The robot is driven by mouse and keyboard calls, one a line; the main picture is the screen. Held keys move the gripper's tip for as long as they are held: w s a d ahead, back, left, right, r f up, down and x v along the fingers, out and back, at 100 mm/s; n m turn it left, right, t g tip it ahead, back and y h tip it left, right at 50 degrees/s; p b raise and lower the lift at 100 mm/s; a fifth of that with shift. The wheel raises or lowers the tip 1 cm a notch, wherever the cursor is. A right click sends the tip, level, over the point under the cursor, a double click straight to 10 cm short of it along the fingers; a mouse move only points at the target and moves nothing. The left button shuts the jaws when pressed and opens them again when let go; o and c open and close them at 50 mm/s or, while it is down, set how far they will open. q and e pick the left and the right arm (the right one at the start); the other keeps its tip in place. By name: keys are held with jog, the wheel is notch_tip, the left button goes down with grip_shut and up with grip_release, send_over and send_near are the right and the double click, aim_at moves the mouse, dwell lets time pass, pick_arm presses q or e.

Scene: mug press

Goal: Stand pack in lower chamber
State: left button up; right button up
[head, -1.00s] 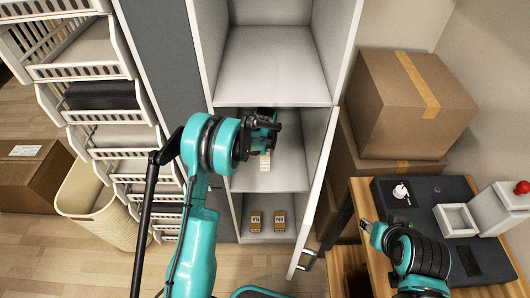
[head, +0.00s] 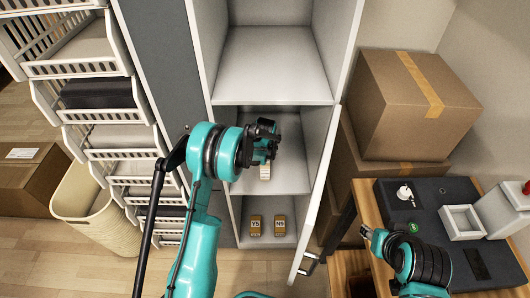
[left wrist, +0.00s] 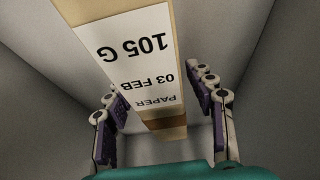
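The pack (left wrist: 135,50) is a tan block with a white label reading "105 G", "03 FEB" and "PAPER", upside down in the left wrist view. Its pale lower part (head: 265,173) shows below my left gripper (head: 266,148) in the head view, in the cabinet's middle chamber. In the left wrist view my left gripper's purple-padded fingers (left wrist: 163,108) stand either side of the pack, with gaps visible. The pack's base is not clearly seen. The bottom chamber (head: 246,236) holds two small labelled packs (head: 255,225) (head: 280,225). My right gripper (head: 368,237) is beside the bench; its opening is unclear.
The cabinet's upper chamber (head: 270,65) is empty. Its open door (head: 318,205) stands at the right. Cardboard boxes (head: 410,105) are beyond it. A bench mat (head: 425,192) carries a white cup (head: 404,193) and tray (head: 461,222). White baskets (head: 85,55) stand at left.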

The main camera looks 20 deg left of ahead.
pick_arm(q)
jog(key=p+v, duration=0.3)
jog(key=v, duration=0.5)
jog(key=shift+f, duration=0.1)
dwell(0.4)
